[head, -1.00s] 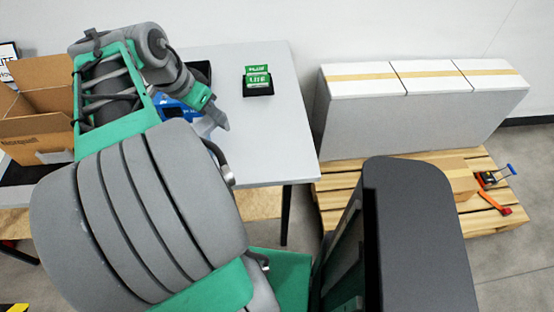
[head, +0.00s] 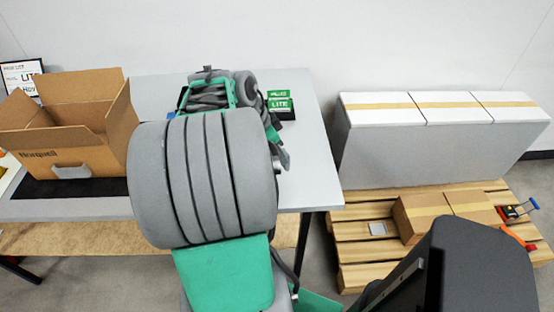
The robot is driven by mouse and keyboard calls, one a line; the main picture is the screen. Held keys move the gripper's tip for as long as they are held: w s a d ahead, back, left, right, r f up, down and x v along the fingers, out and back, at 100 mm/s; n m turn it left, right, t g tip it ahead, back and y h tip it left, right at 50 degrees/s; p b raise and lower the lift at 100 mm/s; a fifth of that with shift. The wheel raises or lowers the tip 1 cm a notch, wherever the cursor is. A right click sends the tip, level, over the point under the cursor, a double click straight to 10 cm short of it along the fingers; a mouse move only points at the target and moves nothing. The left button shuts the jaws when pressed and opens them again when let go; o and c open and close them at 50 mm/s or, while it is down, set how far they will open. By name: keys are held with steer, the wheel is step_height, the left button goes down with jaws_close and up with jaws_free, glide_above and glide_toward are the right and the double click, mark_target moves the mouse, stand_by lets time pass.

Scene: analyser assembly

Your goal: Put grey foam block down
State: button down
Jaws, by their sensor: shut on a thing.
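My gripper (head: 282,152) is partly in view in the head view, over the right part of the grey table (head: 305,165). I cannot make out the grey foam block, which seems hidden there too. I cannot tell its height above the table.
An open cardboard box (head: 75,150) stands on a dark mat (head: 70,188) at the left. A green-labelled box (head: 280,103) sits at the table's back right. Right of the table, a wooden pallet (head: 350,250) holds white-topped boxes (head: 430,107), cardboard boxes (head: 425,212) and tools.

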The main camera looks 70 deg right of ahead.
steer(key=f, duration=0.1)
steer(key=d+f, duration=0.1)
steer(key=f, duration=0.2)
steer(key=shift+w+d+f, duration=0.15)
steer(key=shift+w+f, duration=0.2)
steer(key=shift+f, duration=0.2)
steer(key=c, duration=0.9)
jaws_free()
steer(key=shift+r, duration=0.1)
steer(key=shift+c, duration=0.2)
